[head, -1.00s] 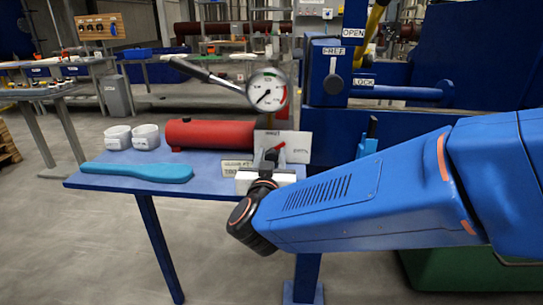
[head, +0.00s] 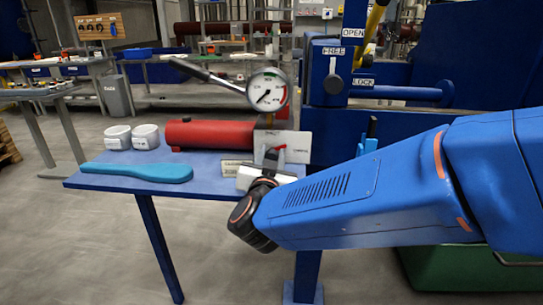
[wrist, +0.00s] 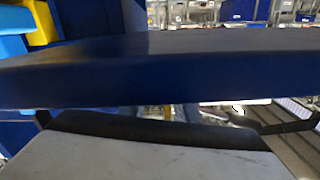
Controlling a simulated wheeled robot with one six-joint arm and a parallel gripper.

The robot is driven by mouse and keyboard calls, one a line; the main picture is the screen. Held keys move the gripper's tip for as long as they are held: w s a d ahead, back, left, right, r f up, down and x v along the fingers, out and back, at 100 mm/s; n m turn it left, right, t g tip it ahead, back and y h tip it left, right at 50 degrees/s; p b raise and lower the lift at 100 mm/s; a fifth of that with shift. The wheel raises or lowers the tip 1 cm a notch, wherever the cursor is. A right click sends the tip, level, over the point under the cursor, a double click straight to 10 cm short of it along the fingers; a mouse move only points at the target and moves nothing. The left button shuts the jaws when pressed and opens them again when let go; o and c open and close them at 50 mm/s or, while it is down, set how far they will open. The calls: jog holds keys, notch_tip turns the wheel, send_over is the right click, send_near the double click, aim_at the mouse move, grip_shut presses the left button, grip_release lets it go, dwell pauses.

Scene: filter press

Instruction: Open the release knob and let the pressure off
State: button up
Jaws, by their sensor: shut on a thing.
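The red release knob (head: 281,149) shows as a small red piece in front of a white plate at the table's right end. My gripper (head: 271,158) is at the knob and shut on it; its fingers and body hide most of the knob. The round pressure gauge (head: 267,90) stands above, its needle pointing to the lower left. The red pump cylinder (head: 207,134) lies on the blue table (head: 120,184) left of the plate. In the wrist view the table's edge (wrist: 160,75) fills the middle, and the knob cannot be made out.
A pump lever (head: 205,74) reaches left from the gauge. Two white cups (head: 131,137) and a turquoise flat tool (head: 137,172) lie on the table's left. A blue post with FREE, OPEN and LOCK labels (head: 333,60) stands at right.

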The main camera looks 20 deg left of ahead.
jog(key=shift+m, duration=0.4)
jog(key=o, duration=0.7)
jog(key=shift+s, duration=0.15)
jog(key=v, duration=1.7)
jog(key=shift+s, duration=0.1)
jog(key=shift+o, duration=0.2)
